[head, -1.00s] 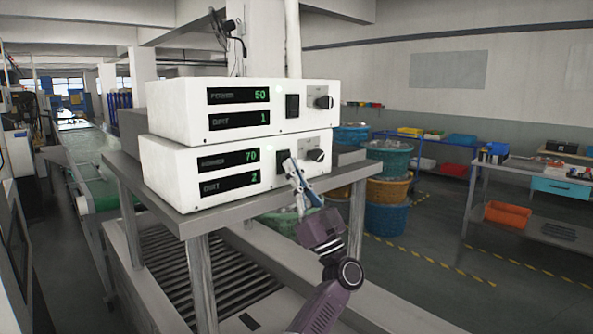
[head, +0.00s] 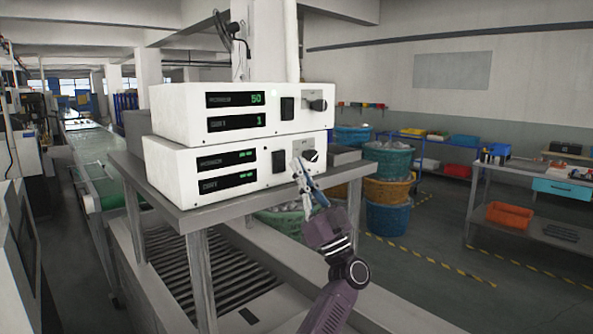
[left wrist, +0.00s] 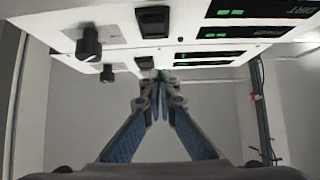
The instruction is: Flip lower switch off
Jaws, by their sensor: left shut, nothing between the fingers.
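Two white control units are stacked on a metal table. The lower unit (head: 160,172) has two small displays showing green dashes, a black lower switch (head: 279,158) and a knob (head: 309,156). Its switch also shows in the left wrist view (left wrist: 153,20), which is turned upside down. My left gripper (head: 297,166) is shut and empty in front of the lower unit, just right of the lower switch and below the knob. Its closed fingertips also show in the left wrist view (left wrist: 157,76). A gap between switch and fingertips shows in the head view. My right gripper is out of view.
The upper unit (head: 175,115) shows 50 and 1, with its own switch (head: 287,108) and knob (head: 318,105). The metal table (head: 215,211) has an edge just below the lower unit. Baskets (head: 387,158) stand behind on the right. The air in front of the units is clear.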

